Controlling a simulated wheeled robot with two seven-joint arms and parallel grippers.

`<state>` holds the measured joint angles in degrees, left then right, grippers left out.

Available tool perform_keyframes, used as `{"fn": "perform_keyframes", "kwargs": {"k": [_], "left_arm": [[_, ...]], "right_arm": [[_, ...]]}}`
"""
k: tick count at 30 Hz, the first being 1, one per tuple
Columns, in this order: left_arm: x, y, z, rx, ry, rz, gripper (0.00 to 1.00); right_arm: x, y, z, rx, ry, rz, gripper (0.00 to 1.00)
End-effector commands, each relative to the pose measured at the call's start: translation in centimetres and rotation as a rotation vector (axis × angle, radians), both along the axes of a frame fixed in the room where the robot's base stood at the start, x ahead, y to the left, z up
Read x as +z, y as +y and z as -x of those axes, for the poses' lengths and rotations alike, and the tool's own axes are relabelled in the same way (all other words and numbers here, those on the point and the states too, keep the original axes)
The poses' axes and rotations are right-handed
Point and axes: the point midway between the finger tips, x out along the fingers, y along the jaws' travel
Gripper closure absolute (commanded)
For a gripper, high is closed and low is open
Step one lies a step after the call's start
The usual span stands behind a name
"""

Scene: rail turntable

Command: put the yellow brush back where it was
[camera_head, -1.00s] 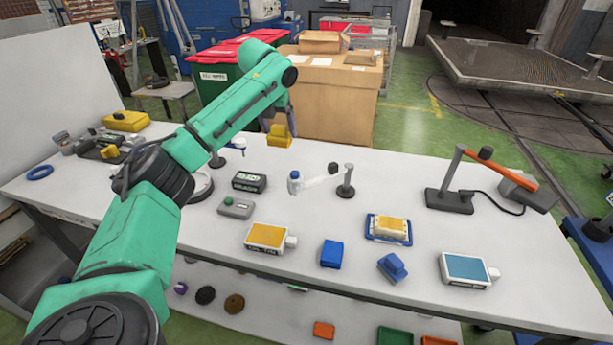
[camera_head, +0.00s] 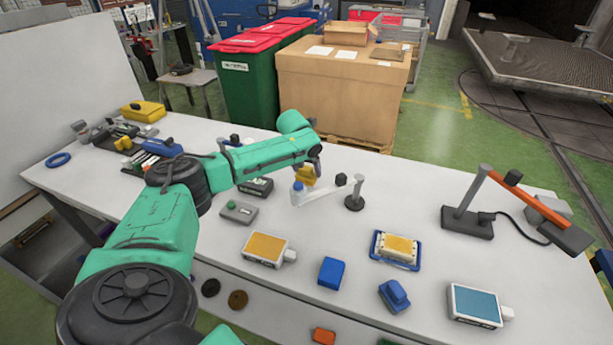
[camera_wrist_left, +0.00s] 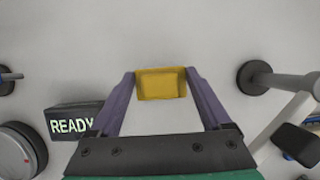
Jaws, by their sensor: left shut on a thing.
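The yellow brush (camera_head: 304,178) is held in my left gripper (camera_head: 308,172), partly hidden behind the small white arm of a stand in the head view. In the left wrist view the yellow brush (camera_wrist_left: 161,84) shows as a yellow block between the two purple fingers of my left gripper (camera_wrist_left: 160,76), which is shut on it. I cannot tell whether the brush touches the table. My right gripper is in neither view.
The black READY box (camera_wrist_left: 75,123) is left of the gripper and a dark-based stand (camera_head: 355,202) is to its right. Nearer the front are a yellow pad (camera_head: 264,247), a blue block (camera_head: 332,271), a blue brush-like piece (camera_head: 394,295) and a blue-rimmed tray (camera_head: 375,252).

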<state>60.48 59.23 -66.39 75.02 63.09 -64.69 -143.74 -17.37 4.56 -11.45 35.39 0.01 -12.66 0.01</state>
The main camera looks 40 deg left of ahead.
Motion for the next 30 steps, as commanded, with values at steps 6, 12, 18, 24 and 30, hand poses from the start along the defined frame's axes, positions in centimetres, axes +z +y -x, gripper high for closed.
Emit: {"fn": "perform_keyframes", "kwargs": {"k": [6,12,18,24,30], "left_arm": [[-3.6,0.0,0.0,0.0,0.001,0.0,0.71],[-3.7,0.0,0.0,0.0,0.0,0.0,0.71],[-3.9,0.0,0.0,0.0,0.001,0.0,0.0],[-3.8,0.0,0.0,0.0,0.0,0.0,0.0],[-1.9,-0.2,0.7,-0.001,-0.001,0.0,0.0]], "right_arm": [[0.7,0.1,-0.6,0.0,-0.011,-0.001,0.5],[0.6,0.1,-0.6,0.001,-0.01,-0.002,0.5],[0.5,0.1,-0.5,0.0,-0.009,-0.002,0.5],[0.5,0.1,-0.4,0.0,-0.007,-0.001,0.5],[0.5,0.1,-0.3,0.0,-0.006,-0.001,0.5]]}}
